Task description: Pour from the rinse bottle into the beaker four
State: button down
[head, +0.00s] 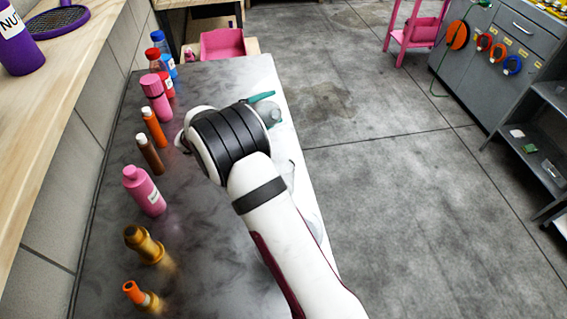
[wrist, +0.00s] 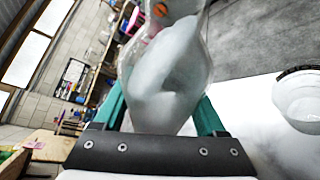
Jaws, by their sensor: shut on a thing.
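My gripper (wrist: 160,108) has teal fingers and is shut on a translucent whitish bottle, which I take to be the rinse bottle (wrist: 165,85). In the head view a teal finger (head: 262,97) and part of the clear bottle (head: 273,112) show just past my wrist, over the right edge of the counter. The wrist view is strongly rolled, so the bottle's exact tilt is hard to tell. A clear round glass vessel (wrist: 300,98) stands right of the bottle, apart from it. In the head view clear glass (head: 286,172) shows partly behind my arm. I cannot tell which is beaker four.
Pink, orange, brown and gold bottles stand in a row along the counter's left side, such as a pink bottle (head: 145,192) and a gold bottle (head: 143,245). The dark counter (head: 190,230) between them and my arm is clear. A pink bin (head: 222,43) is beyond the far end.

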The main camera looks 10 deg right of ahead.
jog(key=shift+w+a+f+m+t, duration=0.1)
jog(key=shift+w+f+m+t, duration=0.2)
jog(key=shift+f+m, duration=0.3)
dwell(0.6)
jog(key=shift+w+a+f+m+t, duration=0.1)
jog(key=shift+w+m+t, duration=0.05)
jog(key=shift+m+t, duration=0.4)
dwell(0.7)
jog(key=shift+s+f+m+t+h+p, duration=0.15)
jog(key=shift+f+m+p, duration=0.1)
jog(key=shift+f+m, duration=0.15)
jog(key=shift+s+f+m+t+h+p, duration=0.1)
jog(key=shift+f+m+h+p, duration=0.05)
jog(key=shift+f+m+p, duration=0.15)
dwell(1.2)
jog(key=shift+m+t+p, duration=0.3)
jog(key=shift+m+p, duration=0.4)
jog(key=shift+m, duration=0.25)
dwell(2.7)
